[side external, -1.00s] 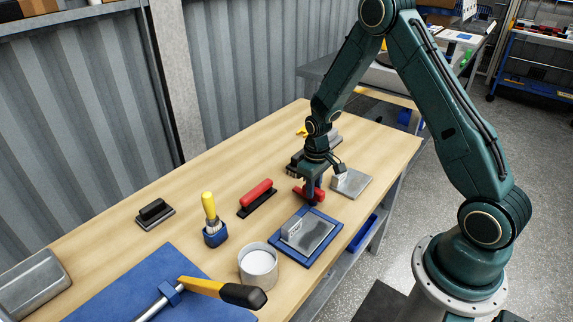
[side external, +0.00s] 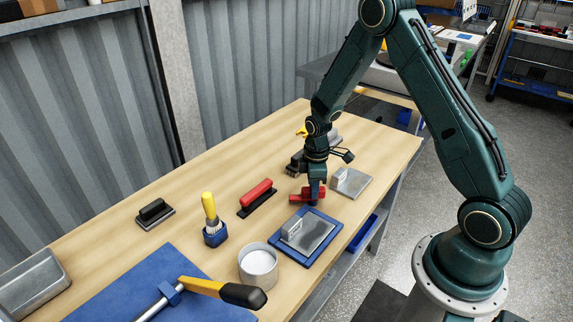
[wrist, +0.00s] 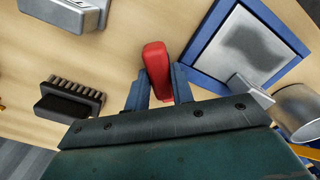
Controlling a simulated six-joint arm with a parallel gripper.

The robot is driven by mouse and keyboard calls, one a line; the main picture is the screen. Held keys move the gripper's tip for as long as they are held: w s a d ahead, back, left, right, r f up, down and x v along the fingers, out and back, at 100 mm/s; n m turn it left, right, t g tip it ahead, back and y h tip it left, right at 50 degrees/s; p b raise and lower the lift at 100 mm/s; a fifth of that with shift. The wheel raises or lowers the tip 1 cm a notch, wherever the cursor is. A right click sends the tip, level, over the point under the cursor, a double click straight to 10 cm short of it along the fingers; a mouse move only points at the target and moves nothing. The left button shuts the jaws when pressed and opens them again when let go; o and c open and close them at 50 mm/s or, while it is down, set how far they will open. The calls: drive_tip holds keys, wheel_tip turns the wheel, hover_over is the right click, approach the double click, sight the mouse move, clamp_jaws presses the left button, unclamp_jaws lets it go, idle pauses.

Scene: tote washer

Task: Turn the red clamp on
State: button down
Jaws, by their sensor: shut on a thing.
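The red clamp (side external: 298,198) sits on the wooden bench, left of a flat grey metal plate and behind a blue-framed plate. My gripper (side external: 315,190) points down over it, with the fingers low at its red part. In the wrist view, the red handle of the clamp (wrist: 156,62) stands between the two fingers of my gripper (wrist: 160,92), which are shut on it. The clamp's lower part is hidden by the fingers and the gripper body.
The blue-framed plate (side external: 277,250) lies close in front. The grey metal plate (side external: 356,188) is just right.

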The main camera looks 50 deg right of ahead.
drive_tip(key=n, duration=1.4)
idle(0.5)
drive_tip(key=c, duration=1.2)
unclamp_jaws()
drive_tip(key=shift+r, duration=0.1)
wheel_tip(320, 180, up, 14)
